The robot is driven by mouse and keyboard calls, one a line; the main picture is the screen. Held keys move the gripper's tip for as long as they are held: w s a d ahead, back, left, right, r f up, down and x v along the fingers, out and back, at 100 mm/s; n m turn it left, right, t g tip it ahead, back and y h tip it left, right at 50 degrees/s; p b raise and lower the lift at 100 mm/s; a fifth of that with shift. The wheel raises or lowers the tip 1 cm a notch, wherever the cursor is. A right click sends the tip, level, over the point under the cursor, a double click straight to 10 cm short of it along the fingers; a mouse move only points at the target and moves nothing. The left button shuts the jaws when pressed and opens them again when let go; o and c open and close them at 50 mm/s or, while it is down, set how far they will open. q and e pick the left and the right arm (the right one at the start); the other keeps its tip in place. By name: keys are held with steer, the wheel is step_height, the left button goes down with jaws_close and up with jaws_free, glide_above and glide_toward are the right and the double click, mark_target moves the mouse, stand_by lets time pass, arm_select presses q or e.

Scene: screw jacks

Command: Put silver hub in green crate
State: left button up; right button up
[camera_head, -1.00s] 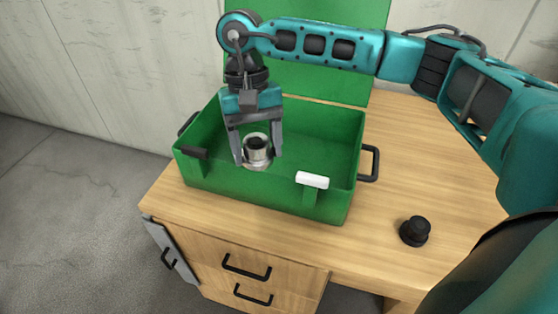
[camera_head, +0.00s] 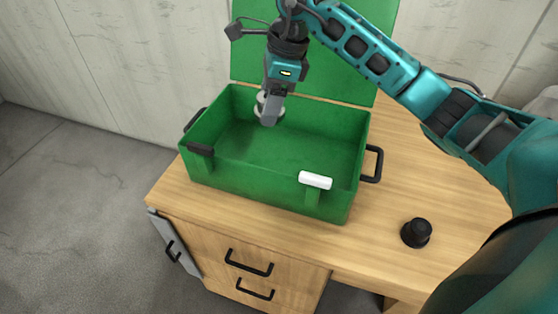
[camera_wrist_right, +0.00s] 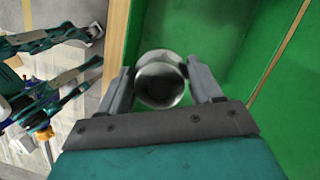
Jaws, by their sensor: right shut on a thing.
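The green crate (camera_head: 270,190) stands open on the wooden desk, its lid upright behind it. My right gripper (camera_head: 269,114) is over the crate's back left part, fingers pointing down, shut on the silver hub (camera_head: 262,104). In the head view one finger hides part of the hub, and its height above the crate floor is hard to tell. In the right wrist view the hub (camera_wrist_right: 160,80) shows as a round, hollow metal piece between both fingertips, with green crate surfaces behind it. My left gripper cannot be made out.
A black knob-like part (camera_head: 416,232) stands on the desk (camera_head: 440,180) right of the crate. The crate has dark side handles and one white latch (camera_head: 315,180) at its front. The crate floor in view looks empty.

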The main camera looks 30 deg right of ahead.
step_height(320, 180, down, 20)
steer(key=shift+w+r+b, duration=0.1)
steer(key=shift+r+b, duration=0.05)
steer(key=shift+b, duration=0.25)
steer(key=shift+f, duration=0.2)
steer(key=o, duration=1.5)
steer(key=shift+r, duration=0.1)
steer(key=v, duration=1.2)
steer(key=shift+a+p, duration=0.1)
steer(key=shift+p, duration=0.25)
